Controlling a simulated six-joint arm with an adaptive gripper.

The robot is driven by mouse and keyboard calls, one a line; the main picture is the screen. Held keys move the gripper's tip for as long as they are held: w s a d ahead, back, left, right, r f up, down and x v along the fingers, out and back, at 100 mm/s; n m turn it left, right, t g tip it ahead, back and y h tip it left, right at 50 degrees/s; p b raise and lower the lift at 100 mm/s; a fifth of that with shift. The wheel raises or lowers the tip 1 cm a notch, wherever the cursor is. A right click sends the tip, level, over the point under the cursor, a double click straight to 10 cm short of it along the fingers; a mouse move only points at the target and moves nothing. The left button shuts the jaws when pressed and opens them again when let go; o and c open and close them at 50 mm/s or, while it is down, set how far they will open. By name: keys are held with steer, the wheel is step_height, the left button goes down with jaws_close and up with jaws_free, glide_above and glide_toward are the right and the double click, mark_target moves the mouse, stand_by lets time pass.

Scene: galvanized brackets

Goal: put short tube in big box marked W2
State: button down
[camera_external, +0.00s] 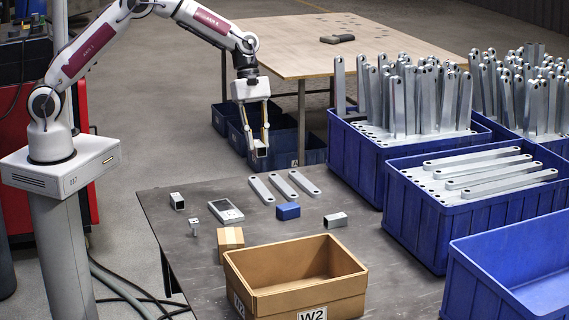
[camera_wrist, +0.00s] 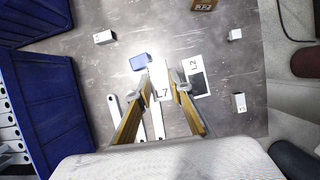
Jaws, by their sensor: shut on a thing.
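My gripper (camera_external: 260,147) is shut on a short galvanized tube (camera_external: 260,153) with a dark open end, held in the air beyond the table's far edge in the external view. In the wrist view, my gripper (camera_wrist: 163,82) has a pale piece marked L7 (camera_wrist: 162,94) between its fingers. The big open cardboard box marked W2 (camera_external: 312,312) stands at the table's front, below and to the right of my gripper. Its visible inside looks empty. It is out of the wrist view.
Three flat bars (camera_external: 300,182), a blue block (camera_external: 288,211), a handheld device (camera_external: 226,211), a small carton (camera_external: 230,238) and loose metal pieces (camera_external: 335,219) lie on the table between my gripper and the box. Blue crates (camera_external: 415,218) with brackets stand at the right.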

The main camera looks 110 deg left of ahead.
steer(key=w+d+f+n, duration=0.1)
steer(key=w+d+f, duration=0.1)
steer(key=w+d, duration=0.7)
steer(key=n+t+y, duration=0.1)
steer(key=n, duration=0.2)
glide_above(263, 286)
steer(key=w+d, duration=0.3)
steer(key=d, duration=0.2)
step_height(263, 286, down, 3)
steer(key=shift+s+d+f, duration=0.1)
steer(key=shift+d+f, duration=0.1)
steer(key=shift+f, duration=0.3)
steer(key=shift+s+d+f, duration=0.1)
steer(key=shift+d+f, duration=0.05)
steer(key=shift+f, duration=0.35)
steer(key=shift+f+n, duration=0.15)
steer(key=shift+n, duration=0.15)
steer(key=shift+f, duration=3)
steer(key=shift+f, duration=1.85)
